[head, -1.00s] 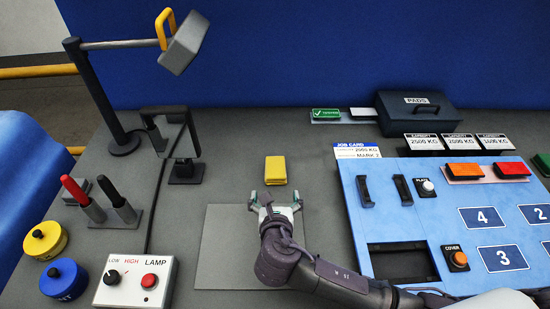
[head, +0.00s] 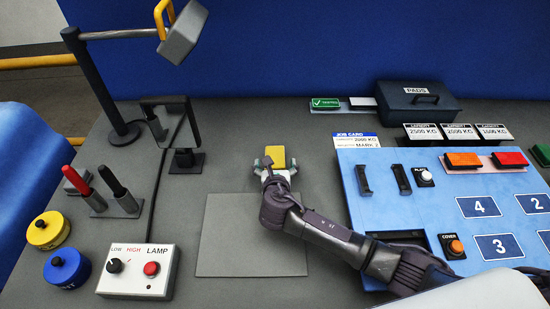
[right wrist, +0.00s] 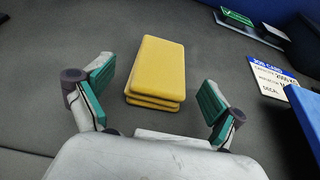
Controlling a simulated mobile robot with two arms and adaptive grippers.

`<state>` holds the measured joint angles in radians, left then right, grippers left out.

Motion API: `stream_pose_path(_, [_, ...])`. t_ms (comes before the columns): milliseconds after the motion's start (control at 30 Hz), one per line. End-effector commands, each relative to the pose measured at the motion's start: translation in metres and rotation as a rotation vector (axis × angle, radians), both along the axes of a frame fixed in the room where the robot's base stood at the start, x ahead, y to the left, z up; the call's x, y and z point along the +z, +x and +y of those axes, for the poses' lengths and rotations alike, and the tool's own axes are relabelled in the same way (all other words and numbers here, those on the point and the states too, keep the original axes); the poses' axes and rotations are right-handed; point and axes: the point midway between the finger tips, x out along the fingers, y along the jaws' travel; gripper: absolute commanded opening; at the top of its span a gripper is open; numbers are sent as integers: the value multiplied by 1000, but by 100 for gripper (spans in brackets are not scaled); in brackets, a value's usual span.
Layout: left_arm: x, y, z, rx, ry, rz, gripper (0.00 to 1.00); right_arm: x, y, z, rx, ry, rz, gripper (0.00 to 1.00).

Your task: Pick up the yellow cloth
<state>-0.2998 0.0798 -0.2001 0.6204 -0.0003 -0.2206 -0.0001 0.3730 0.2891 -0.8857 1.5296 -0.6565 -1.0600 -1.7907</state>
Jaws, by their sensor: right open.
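The yellow cloth (head: 275,156) is a small folded stack lying flat on the dark grey bench, behind the grey mat. It also shows in the right wrist view (right wrist: 157,68). My right gripper (head: 275,163) is open, with its two fingers to the left and right of the cloth's near part. In the right wrist view the green finger pads (right wrist: 156,92) stand apart from the cloth, with a gap on each side. The gripper's palm is close to the cloth's near edge. My left gripper is not in view.
A grey mat (head: 250,250) lies in front of the cloth. A blue panel (head: 440,180) with numbered fields and buttons is to the right. A mirror-like stand (head: 186,160), lamp post (head: 95,85) and lamp switch box (head: 138,272) are to the left. The bench around the cloth is clear.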

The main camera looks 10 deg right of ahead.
Motion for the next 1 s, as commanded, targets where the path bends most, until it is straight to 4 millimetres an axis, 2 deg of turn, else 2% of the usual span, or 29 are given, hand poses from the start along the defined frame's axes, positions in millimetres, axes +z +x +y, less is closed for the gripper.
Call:
stream_pose_path(100, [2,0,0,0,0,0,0,-6,15,-3,-1,-1,-1,94])
stream_pose_path(200, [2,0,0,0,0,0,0,-9,22,-4,1,0,0,94])
stream_pose_path(467, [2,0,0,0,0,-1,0,-10,23,-5,1,0,0,94])
stream_pose_path(833, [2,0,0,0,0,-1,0,-10,23,-5,1,0,0,32])
stream_pose_path(1000, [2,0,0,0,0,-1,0,-10,23,-5,1,0,0,30])
